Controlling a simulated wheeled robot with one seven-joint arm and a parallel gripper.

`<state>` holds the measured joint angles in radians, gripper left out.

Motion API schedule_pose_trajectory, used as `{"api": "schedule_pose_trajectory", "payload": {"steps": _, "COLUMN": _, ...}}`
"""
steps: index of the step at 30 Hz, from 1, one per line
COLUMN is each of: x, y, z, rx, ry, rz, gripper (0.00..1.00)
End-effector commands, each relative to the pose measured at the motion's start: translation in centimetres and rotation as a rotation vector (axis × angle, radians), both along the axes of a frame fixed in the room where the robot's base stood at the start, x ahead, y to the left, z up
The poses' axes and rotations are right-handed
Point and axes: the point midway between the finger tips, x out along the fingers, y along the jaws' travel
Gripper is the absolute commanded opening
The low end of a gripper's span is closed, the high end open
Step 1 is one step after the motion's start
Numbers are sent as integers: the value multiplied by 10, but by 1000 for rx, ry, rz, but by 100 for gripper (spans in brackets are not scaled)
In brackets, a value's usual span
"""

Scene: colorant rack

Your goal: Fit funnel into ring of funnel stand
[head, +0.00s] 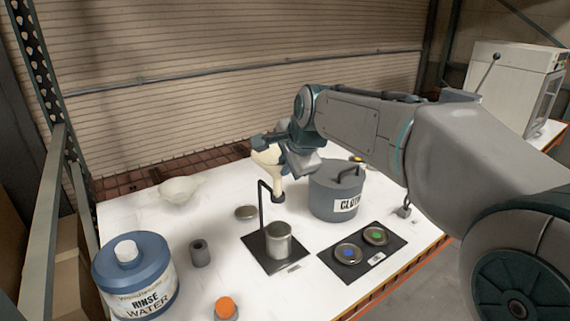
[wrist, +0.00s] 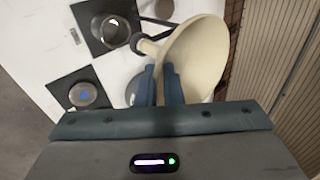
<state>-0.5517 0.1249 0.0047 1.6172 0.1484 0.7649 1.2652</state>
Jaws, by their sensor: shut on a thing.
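The cream funnel (head: 266,158) is in my gripper, with its spout pointing down and the wide mouth tilted. It also shows in the wrist view (wrist: 203,55), between and beside the blue fingers of my gripper (wrist: 159,84), which are shut on it. The funnel stand has a black post (head: 261,205), a dark ring (head: 278,197) and a black base (head: 262,259). The spout's lower end is at the ring in the head view; I cannot tell whether it is inside or just above. A metal cup (head: 279,239) stands on the base, below the ring.
A grey CLOTH canister (head: 321,196) stands close right of the stand. A black mat (head: 373,262) with two round tins lies in front of it. A RINSE WATER jug (head: 136,277), grey cylinder (head: 200,254), orange-capped bottle (head: 226,308), pale bowl (head: 179,190) and flat disc (head: 246,212) are left.

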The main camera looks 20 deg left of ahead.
Motion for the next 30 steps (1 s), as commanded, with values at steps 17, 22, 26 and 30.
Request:
{"api": "schedule_pose_trajectory", "payload": {"steps": 17, "x": 0, "y": 0, "z": -16, "rx": 1, "ry": -1, "rz": 0, "gripper": 0}}
{"api": "schedule_pose_trajectory", "payload": {"steps": 22, "x": 0, "y": 0, "z": -20, "rx": 1, "ry": -1, "rz": 0, "gripper": 0}}
{"api": "schedule_pose_trajectory", "payload": {"steps": 26, "x": 0, "y": 0, "z": -23, "rx": 1, "ry": -1, "rz": 0, "gripper": 0}}
{"api": "schedule_pose_trajectory", "payload": {"steps": 30, "x": 0, "y": 0, "z": -26, "rx": 1, "ry": -1, "rz": 0, "gripper": 0}}
